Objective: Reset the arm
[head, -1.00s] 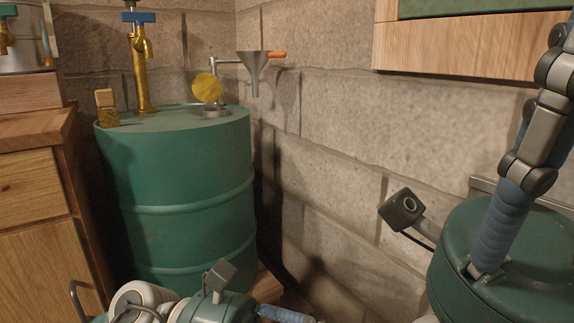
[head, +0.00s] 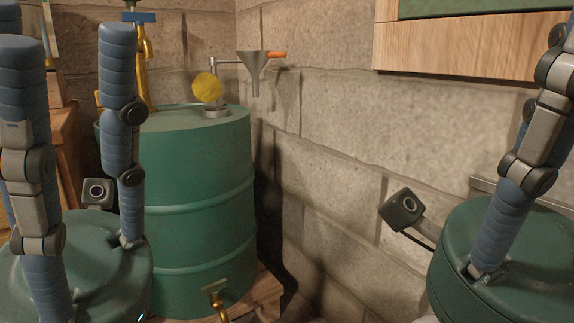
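My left gripper (head: 70,40) stands upright at the left of the head view. Its blue padded fingers point up and are spread well apart, with nothing between them. It is in front of the green drum (head: 200,190) and covers the drum's left side. My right gripper (head: 535,130) is at the right edge, also pointing up, in front of the block wall. Its fingertips are cut off by the frame, so its opening cannot be told. No object shows in it.
On the drum stand a brass tap (head: 143,65), partly hidden, and a stand with a yellow disc (head: 207,88) and a metal funnel (head: 256,68). A brass spigot (head: 216,297) is low in front. A wooden-edged cabinet (head: 470,45) hangs at upper right. Space between the grippers is clear.

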